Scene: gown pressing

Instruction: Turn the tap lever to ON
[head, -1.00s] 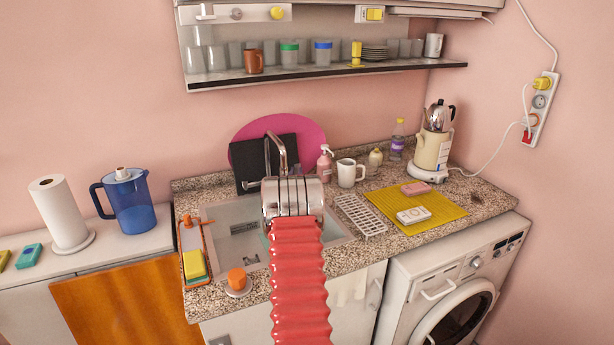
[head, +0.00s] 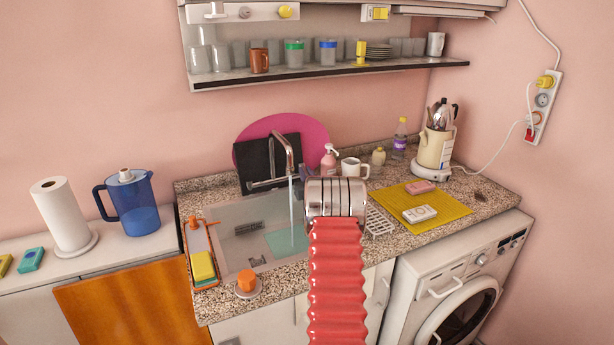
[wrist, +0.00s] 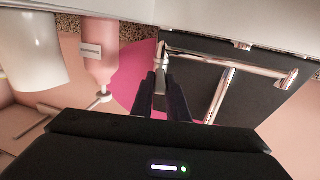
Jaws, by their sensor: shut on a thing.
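The chrome tap (head: 288,155) stands at the back of the sink (head: 222,215), and a thin stream of water (head: 292,205) falls from its spout into the basin. The wrist view shows the tap (wrist: 222,95) against a dark board. My gripper (wrist: 160,80) has its two dark fingers close together at the end of the chrome tap lever (wrist: 163,52), shut on it. In the head view my silver wrist and red arm cover the gripper and most of the lever.
A pink soap bottle (head: 329,162) and white mug (head: 352,169) stand just right of the tap. A dark board (head: 250,160) and pink round tray (head: 318,134) lean behind it. A white rack (head: 379,222) lies right of my wrist.

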